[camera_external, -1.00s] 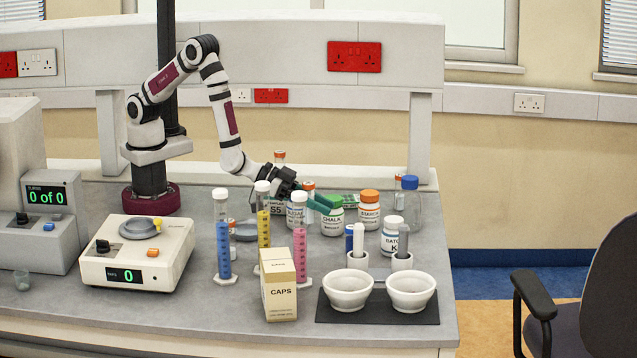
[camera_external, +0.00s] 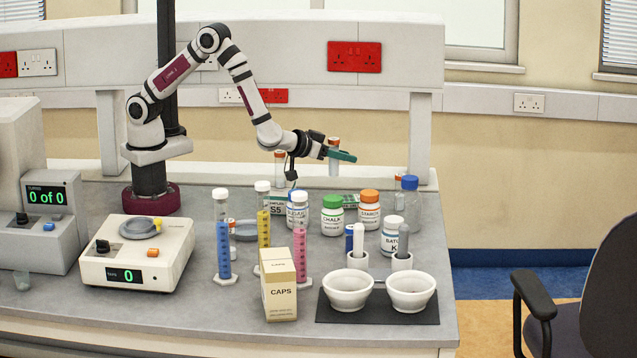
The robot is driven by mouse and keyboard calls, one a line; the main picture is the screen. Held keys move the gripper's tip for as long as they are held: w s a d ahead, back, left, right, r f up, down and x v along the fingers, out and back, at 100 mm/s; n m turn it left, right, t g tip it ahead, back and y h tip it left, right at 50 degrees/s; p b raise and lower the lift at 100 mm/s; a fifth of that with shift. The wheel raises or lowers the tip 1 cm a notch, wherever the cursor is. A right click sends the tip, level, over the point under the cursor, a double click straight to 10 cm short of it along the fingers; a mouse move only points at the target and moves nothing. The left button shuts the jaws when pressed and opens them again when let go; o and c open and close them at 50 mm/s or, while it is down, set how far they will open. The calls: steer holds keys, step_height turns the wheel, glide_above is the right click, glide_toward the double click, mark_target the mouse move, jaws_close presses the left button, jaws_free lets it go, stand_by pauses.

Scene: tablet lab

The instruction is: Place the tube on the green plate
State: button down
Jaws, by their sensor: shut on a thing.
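My gripper (camera_external: 340,155), with teal fingers, is shut on a white tube with an orange cap (camera_external: 334,168). It holds the tube upright in the air above the bottles at the back of the bench. Another orange-capped tube (camera_external: 280,158) stands at the back, to the left. No plate is clearly green. A grey-blue dish (camera_external: 248,236) lies partly hidden behind the cylinders, with a small orange-capped tube (camera_external: 232,228) beside it. Another greyish dish (camera_external: 138,229) sits on the scale (camera_external: 150,262).
Several labelled bottles, including a green-capped chalk bottle (camera_external: 332,218), crowd the space below my gripper. Coloured measuring cylinders (camera_external: 223,245), a caps box (camera_external: 279,290) and two white bowls (camera_external: 347,292) stand in front. Bare bench lies left of the cylinders.

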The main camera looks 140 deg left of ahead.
steer(key=s+a+f, duration=0.1)
steer(key=a, duration=0.1)
steer(key=s+a+f, duration=0.1)
steer(key=a+f, duration=0.1)
steer(key=a, duration=0.1)
steer(key=s+a+f, duration=0.1)
steer(key=a+f, duration=0.1)
steer(key=shift+a, duration=0.35)
step_height(320, 180, down, 3)
steer(key=shift+a+f, duration=0.1)
steer(key=shift+f, duration=0.5)
steer(key=shift+f, duration=0.15)
steer(key=c, duration=0.6)
jaws_free()
